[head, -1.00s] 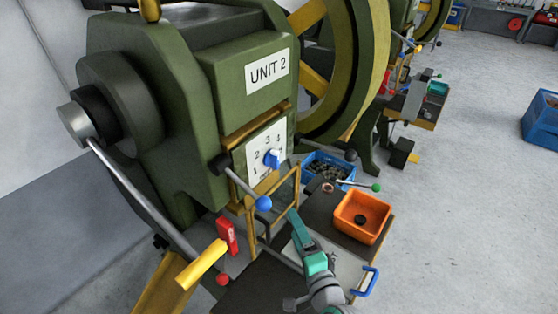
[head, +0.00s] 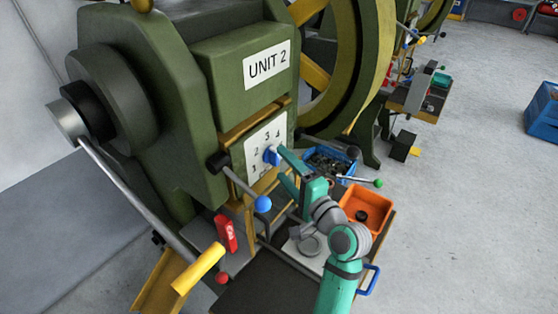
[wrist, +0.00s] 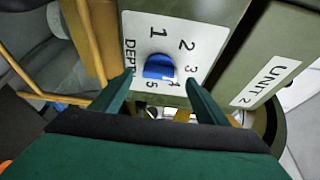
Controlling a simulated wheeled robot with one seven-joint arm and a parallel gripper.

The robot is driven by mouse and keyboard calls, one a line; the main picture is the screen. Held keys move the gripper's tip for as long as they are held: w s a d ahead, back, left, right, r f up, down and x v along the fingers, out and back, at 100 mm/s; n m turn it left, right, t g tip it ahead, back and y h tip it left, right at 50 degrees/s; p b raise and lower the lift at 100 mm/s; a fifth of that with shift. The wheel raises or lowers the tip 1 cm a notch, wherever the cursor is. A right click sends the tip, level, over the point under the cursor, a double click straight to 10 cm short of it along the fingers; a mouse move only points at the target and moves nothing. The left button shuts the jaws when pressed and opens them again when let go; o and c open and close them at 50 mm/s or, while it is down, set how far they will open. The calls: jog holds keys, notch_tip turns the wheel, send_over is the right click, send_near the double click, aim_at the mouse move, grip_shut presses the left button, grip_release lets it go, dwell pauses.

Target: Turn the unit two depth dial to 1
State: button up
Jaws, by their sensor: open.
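The unit two depth dial is a blue knob (head: 271,156) on a white plate (head: 259,138) numbered 1 to 5, under the UNIT 2 label. In the wrist view the blue knob (wrist: 158,67) stands between my fingertips, with 1 above it and 4 and 5 below. Its pointer seems to face 4, but it is small. My gripper (head: 281,164) is open in front of the plate, one finger on each side of the knob. In the wrist view my gripper (wrist: 159,77) shows a gap on both sides of the knob; contact cannot be seen.
A lever with a blue ball (head: 263,204) sticks out left of and below the dial. A green-ball lever (head: 378,182), a blue bin (head: 345,163) of dark parts and an orange bin (head: 384,203) lie to the right. A red switch (head: 226,233) and yellow handle (head: 199,268) are lower left.

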aim_at(277, 159)
jog(key=shift+x, duration=1.75)
jog(key=c, duration=1)
jog(key=shift+c, duration=0.2)
